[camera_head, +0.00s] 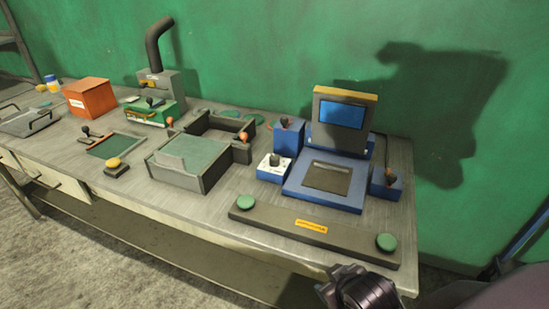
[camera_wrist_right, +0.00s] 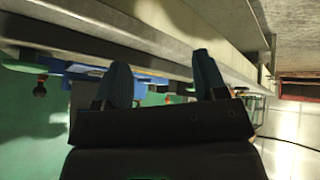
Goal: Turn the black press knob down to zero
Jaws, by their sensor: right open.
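The black press knob (camera_head: 274,159) sits on a small blue box with a white face (camera_head: 272,172), at the left front of the blue press (camera_head: 318,192). Its pointer setting is too small to read. My right gripper (camera_head: 345,288) is at the bottom of the head view, in front of the bench edge and well apart from the knob. In the right wrist view its two fingers (camera_wrist_right: 162,78) are spread with nothing between them. I cannot make out the knob in that view. My left gripper is not in view.
A dark bar (camera_head: 300,233) with two green buttons lies along the bench front, between my right gripper and the press. Blue boxes with levers stand behind the knob (camera_head: 288,140) and right of the press (camera_head: 386,186). A grey tray (camera_head: 190,183) stands left.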

